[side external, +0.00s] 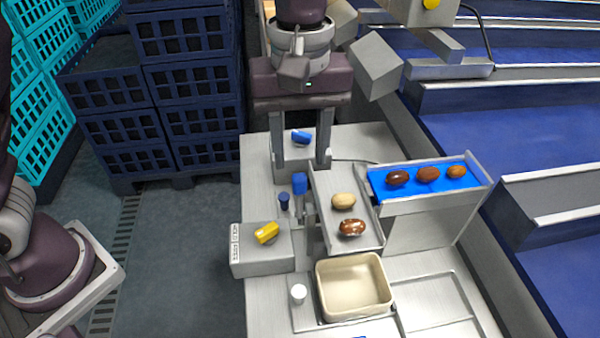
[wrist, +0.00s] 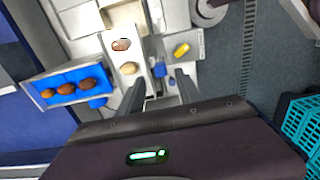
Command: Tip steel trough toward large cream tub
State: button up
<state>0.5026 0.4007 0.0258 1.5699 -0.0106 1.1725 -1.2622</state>
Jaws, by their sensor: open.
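The steel trough (side external: 323,184) slopes down toward the large cream tub (side external: 353,287) in the side view. A pale date (side external: 343,200) and a glossy brown date (side external: 352,227) lie in it, the brown one nearer the tub. The tub looks empty. A blue handle (side external: 300,183) stands beside the trough's left side. My gripper (side external: 300,172) is open, its fingers apart and pointing down above the handle. In the wrist view the blue handle (wrist: 159,70) shows between the fingers of my gripper (wrist: 160,78), with no visible contact. The trough lies left of them.
A blue-lined feed tray (side external: 410,188) holding three brown dates adjoins the trough's right side. A grey box (side external: 262,257) with a yellow lever (side external: 266,232) stands at left. A dark blue knob (side external: 284,201) and a white cap (side external: 298,294) stand nearby. Stacked crates (side external: 190,95) rise behind.

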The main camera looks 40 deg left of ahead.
aim_at(300, 176)
notch_tip(300, 176, down, 5)
jog(key=shift+f, duration=0.15)
jog(key=shift+c, duration=0.2)
grip_shut()
dwell(1.2)
